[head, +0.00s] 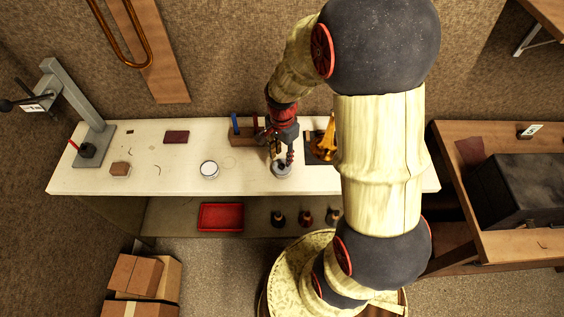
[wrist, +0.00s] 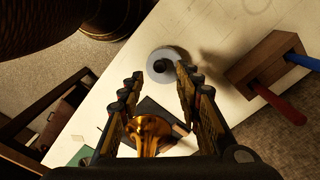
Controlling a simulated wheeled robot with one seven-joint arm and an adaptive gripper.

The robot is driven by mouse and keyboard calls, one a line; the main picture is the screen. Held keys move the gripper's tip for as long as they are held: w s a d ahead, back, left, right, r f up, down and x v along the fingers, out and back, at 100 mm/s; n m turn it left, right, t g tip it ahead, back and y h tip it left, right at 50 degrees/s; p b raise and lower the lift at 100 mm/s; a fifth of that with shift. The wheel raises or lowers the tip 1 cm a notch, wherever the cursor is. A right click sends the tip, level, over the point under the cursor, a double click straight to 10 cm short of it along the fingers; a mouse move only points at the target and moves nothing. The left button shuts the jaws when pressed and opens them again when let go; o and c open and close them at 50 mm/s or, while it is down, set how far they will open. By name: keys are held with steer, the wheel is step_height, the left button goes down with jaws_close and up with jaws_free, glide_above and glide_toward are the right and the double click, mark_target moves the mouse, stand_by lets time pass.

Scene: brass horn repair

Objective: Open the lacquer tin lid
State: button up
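The lacquer tin, a round grey lidded tin with a dark knob on top, appears to be the one on the white bench in the wrist view (wrist: 158,54). In the head view the tin (head: 281,172) is partly hidden under my gripper (head: 289,160). The lid looks seated on the tin. In the wrist view my gripper (wrist: 160,73) is open, with its two fingers apart and nothing held between them. The knob lies beyond the fingertips, roughly in line with the gap. I cannot tell whether the fingers touch it.
A wooden block (head: 243,140) with red and blue handled tools stands close behind the tin. A brass horn piece (head: 329,140) on a dark mat is to the right. A red tray (head: 221,217) and several dark bottles are on the shelf below.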

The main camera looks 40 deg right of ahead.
mark_target(282, 165)
steer(key=shift+f+b, duration=0.3)
steer(key=shift+f, duration=2)
jaws_close()
